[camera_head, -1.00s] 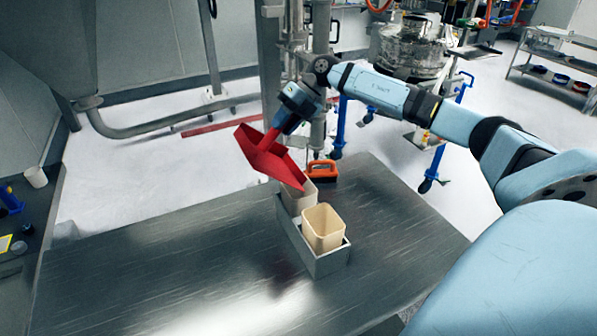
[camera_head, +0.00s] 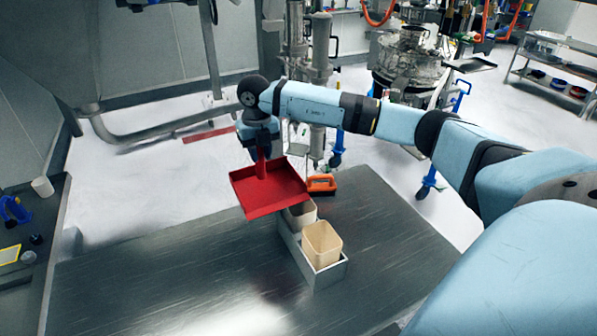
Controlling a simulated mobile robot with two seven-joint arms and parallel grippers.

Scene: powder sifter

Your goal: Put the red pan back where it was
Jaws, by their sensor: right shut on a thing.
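The red pan (camera_head: 272,192) is in the middle of the head view, above the steel table (camera_head: 160,262). My right gripper (camera_head: 262,152) is shut on its handle from above and holds it in the air. The pan's open face is turned toward the camera, so it is tilted somewhat. Its right part overlaps the rear beige container (camera_head: 301,215) in the picture; I cannot tell the gap between them. My left gripper is not in view.
A metal holder (camera_head: 329,275) on the table carries the rear container and a front beige container (camera_head: 321,245). An orange-handled brush (camera_head: 321,184) lies behind them at the table's far edge. The table's left part and right part are clear.

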